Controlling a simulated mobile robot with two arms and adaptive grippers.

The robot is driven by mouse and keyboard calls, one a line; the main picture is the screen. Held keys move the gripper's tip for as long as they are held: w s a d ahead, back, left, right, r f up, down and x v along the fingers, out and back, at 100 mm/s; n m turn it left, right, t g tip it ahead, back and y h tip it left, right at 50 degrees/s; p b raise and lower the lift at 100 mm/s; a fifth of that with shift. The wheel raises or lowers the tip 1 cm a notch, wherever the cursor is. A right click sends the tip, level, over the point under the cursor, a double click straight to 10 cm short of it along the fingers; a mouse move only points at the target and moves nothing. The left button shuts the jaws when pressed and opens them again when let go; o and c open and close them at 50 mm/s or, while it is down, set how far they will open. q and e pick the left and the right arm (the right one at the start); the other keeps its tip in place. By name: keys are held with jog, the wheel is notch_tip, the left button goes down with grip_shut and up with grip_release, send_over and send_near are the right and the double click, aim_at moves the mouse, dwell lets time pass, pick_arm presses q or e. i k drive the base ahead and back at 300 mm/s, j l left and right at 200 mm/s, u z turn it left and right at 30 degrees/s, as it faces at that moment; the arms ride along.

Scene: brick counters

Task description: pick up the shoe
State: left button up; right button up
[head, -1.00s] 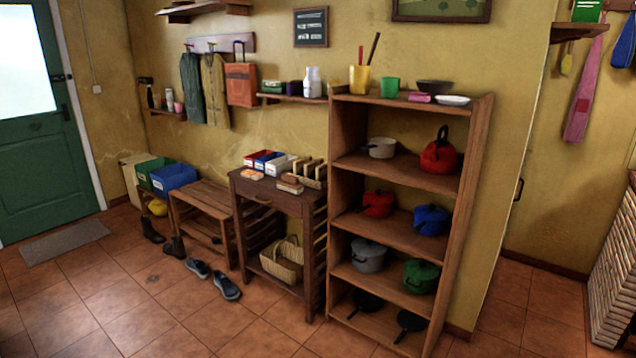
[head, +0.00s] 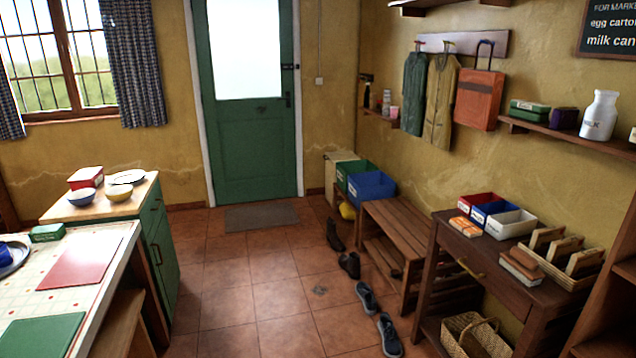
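A pair of dark blue-grey shoes lies on the tiled floor in front of the wooden bench. The nearer shoe (head: 389,336) is at the lower middle of the head view, left of the small table. The farther shoe (head: 366,297) lies just behind it. A pair of dark boots stands farther back, one boot (head: 349,265) by the bench and the other boot (head: 334,235) nearer the door. Neither of my grippers shows in the head view.
The slatted bench (head: 405,228) and the small table (head: 478,252) with boxes stand along the right wall. A counter (head: 103,252) with red and green mats stands at left.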

aim_at(363, 292)
jog(key=i+j+u, duration=0.15)
jog(key=i, duration=0.85)
jog(key=i+j+u, duration=0.2)
jog(key=i, duration=0.75)
jog(key=l, duration=0.1)
